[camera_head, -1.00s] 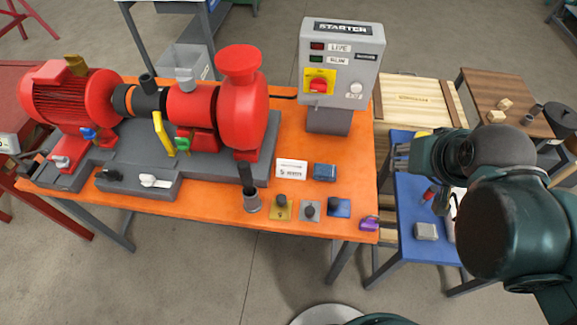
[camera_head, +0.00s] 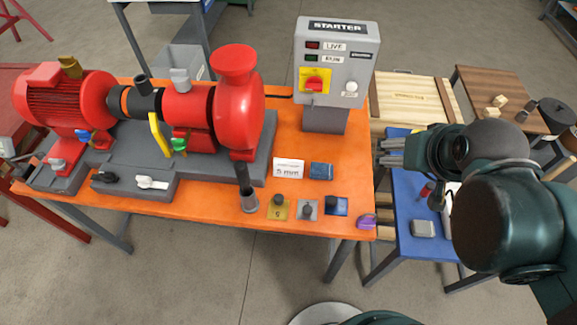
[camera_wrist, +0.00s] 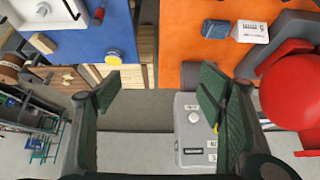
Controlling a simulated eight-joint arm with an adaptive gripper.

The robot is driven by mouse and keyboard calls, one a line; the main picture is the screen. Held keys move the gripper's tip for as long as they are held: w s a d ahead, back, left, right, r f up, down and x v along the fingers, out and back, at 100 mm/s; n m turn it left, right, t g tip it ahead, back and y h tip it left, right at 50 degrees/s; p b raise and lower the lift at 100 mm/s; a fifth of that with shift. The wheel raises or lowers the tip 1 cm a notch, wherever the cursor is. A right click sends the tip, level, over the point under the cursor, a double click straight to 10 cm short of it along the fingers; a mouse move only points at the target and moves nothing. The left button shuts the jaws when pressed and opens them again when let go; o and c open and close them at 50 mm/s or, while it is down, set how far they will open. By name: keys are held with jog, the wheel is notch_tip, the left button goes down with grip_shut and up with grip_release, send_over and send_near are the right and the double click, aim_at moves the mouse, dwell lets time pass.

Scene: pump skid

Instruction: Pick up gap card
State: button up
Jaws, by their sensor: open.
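The gap card (camera_head: 288,169) is a small white tent card with printed text that reads "5 mm". It stands on the orange table in front of the starter box, beside a dark blue block. In the wrist view the card (camera_wrist: 250,32) shows near the top, right of centre. My gripper (camera_head: 384,152) is just past the table's right edge, to the right of the card and apart from it. In the wrist view my gripper (camera_wrist: 160,86) has its two fingers wide apart with nothing between them.
The dark blue block (camera_head: 321,171) is close to the card's right side. The starter box (camera_head: 335,62) and red pump (camera_head: 237,105) rise behind. Yellow (camera_head: 278,210), grey (camera_head: 307,210) and blue (camera_head: 336,206) knobbed plates lie in front. A blue table (camera_head: 410,210) stands right.

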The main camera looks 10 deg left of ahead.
jog(key=g+p, duration=0.6)
jog(key=g, duration=0.1)
send_over(289, 160)
jog(key=f, duration=0.9)
jog(key=d+f, duration=0.1)
jog(key=f, duration=0.4)
jog(key=shift+w, duration=0.15)
jog(key=shift+a+f, duration=0.55)
jog(key=shift+f, duration=1.3)
jog(key=shift+f, duration=0.1)
jog(key=shift+f, duration=2.5)
